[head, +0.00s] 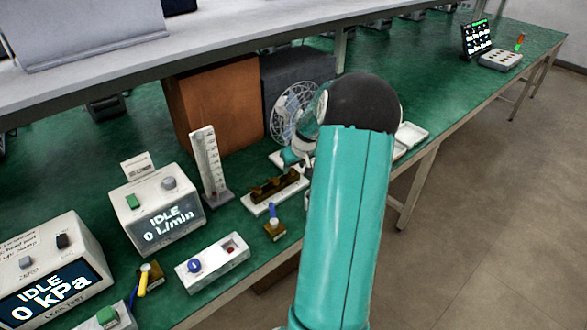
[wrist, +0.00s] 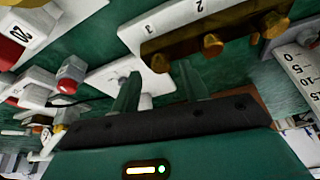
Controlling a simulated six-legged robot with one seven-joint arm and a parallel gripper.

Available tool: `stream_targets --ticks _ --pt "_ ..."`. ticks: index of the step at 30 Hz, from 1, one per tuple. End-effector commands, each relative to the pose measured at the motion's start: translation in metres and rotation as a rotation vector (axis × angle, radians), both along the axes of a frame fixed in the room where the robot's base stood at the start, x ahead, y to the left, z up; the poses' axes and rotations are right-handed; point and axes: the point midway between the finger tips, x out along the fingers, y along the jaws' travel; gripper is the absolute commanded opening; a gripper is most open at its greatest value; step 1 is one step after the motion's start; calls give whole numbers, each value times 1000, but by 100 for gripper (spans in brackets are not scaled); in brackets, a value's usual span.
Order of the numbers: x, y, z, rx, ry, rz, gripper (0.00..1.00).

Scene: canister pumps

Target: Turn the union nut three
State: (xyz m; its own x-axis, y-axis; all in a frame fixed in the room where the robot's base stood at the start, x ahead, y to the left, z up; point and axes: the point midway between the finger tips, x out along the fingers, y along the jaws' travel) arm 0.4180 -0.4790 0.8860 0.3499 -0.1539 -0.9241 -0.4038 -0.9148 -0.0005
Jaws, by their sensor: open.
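A brass block (wrist: 235,22) with several round brass nuts sits on a white base (wrist: 130,36) marked 3 and 2 in the wrist view. The nut closest to the 3, apparently union nut three (wrist: 160,62), is at the left end of the row there. My gripper (wrist: 156,82) is open and empty, its two fingers pointing toward that end of the block. The nut appears between the fingertips in the picture; I cannot tell the depth gap. In the head view the brass block (head: 275,186) stands left of my arm, which hides most of my gripper.
A small brass stand with a blue handle (head: 274,225) and a white switch box (head: 212,262) are in front. A brown box (head: 213,105) and a fan guard (head: 294,112) stand behind.

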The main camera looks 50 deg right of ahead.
Motion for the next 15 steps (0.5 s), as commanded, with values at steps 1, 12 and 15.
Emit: stream_targets --ticks 1,12,15 --pt "3 -1 -7 1 1 0 45" --pt "8 -3 -20 -1 0 0 45" --pt "8 -3 -20 0 0 0 41"
